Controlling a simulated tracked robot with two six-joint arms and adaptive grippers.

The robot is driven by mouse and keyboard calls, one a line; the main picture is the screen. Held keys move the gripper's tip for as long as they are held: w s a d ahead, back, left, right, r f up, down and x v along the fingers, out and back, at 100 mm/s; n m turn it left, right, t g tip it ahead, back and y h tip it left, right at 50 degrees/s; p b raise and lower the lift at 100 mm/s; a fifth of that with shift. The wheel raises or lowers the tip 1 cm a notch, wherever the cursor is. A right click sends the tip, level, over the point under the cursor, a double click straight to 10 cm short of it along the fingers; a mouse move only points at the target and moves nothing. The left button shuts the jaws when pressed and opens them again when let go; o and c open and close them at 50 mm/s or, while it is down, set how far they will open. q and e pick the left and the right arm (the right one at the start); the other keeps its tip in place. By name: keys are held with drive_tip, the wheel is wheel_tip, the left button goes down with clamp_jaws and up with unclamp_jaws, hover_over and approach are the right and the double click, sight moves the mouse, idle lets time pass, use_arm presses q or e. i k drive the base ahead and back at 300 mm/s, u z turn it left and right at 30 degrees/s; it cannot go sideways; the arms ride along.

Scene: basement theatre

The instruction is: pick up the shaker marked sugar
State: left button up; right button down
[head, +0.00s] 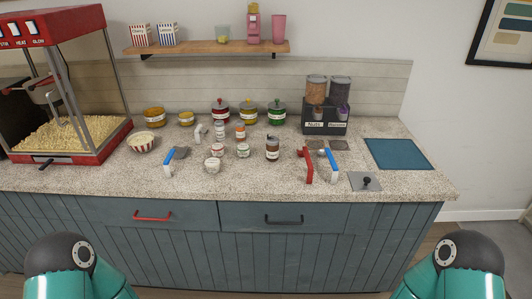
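Several small jars or shakers stand in a cluster at the middle of the counter. They include a front white-lidded one (213,165), one behind it (217,150), one to the right (243,150), an orange-topped one (240,133) and a white one at the back (220,132). A taller brown jar with a pale label (273,148) stands to their right. The labels are too small to read, so I cannot tell which one is marked sugar. Both my grippers are out of view; only teal parts of my arms show at the bottom corners.
A red popcorn machine (88,135) stands at the left, beside a striped bowl (142,142). A twin dispenser (327,103) stands behind right. The front counter strip (250,185) is clear.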

sight(272, 145)
drive_tip(key=u, duration=0.75)
drive_tip(key=i, duration=0.9)
drive_tip(key=z, duration=1.75)
drive_tip(key=k, duration=0.85)
drive_tip(key=z, duration=0.2)
drive_tip(key=i, duration=0.85)
drive_tip(key=u, duration=0.05)
